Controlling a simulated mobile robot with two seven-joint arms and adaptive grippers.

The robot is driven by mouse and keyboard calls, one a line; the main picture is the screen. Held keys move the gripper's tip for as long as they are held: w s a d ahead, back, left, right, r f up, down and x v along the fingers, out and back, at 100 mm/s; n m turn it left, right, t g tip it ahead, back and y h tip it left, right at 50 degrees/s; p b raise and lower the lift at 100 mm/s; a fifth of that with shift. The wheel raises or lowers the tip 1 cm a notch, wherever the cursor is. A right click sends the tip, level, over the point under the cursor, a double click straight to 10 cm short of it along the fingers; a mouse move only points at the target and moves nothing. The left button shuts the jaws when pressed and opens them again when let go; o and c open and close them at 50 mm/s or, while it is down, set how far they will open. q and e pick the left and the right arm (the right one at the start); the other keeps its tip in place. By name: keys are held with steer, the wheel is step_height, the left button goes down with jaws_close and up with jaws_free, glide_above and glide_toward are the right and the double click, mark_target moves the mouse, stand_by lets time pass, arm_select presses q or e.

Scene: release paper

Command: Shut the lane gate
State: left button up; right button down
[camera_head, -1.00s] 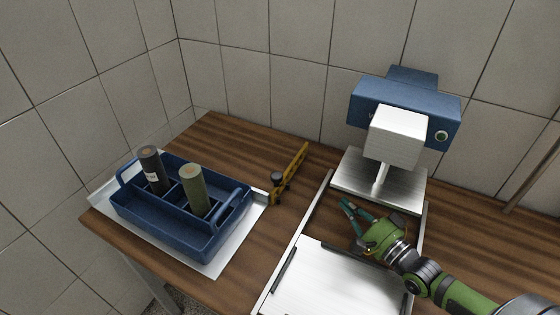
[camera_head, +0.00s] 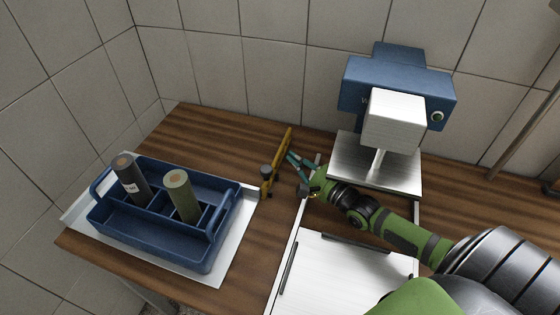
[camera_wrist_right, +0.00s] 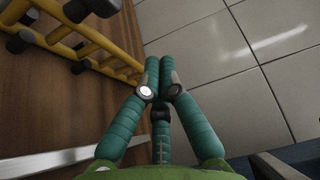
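The lane gate appears to be the yellow barred piece (camera_head: 283,148) with dark knobs, standing upright on the brown table between the blue tray and the metal lane. In the right wrist view the yellow bars (camera_wrist_right: 92,38) and dark knobs are at the upper left. My right gripper (camera_head: 291,157) is just right of the yellow piece, very close to it; I cannot tell if they touch. In the wrist view its teal fingers (camera_wrist_right: 161,64) converge with tips together and nothing between them. My left gripper is not in view.
A blue divided tray (camera_head: 160,240) holds a dark cylinder (camera_head: 131,180) and a green cylinder (camera_head: 181,196). A blue and white machine (camera_head: 400,90) stands on a metal base behind my right arm. A white panel (camera_head: 345,275) lies in front. Tiled walls close the back.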

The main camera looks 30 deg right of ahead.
steer(key=a, duration=0.1)
steer(key=w+a+p, duration=0.1)
steer(key=a+p, duration=0.1)
steer(key=shift+w+a, duration=0.1)
steer(key=shift+w, duration=0.15)
steer(key=shift+s+a+p, duration=0.2)
steer(key=shift+a+p, duration=0.1)
steer(key=shift+s+a, duration=0.1)
steer(key=shift+a, duration=0.05)
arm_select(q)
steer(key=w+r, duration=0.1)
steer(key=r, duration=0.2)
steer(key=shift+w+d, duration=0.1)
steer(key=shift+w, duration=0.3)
arm_select(e)
steer(key=shift+f, duration=0.15)
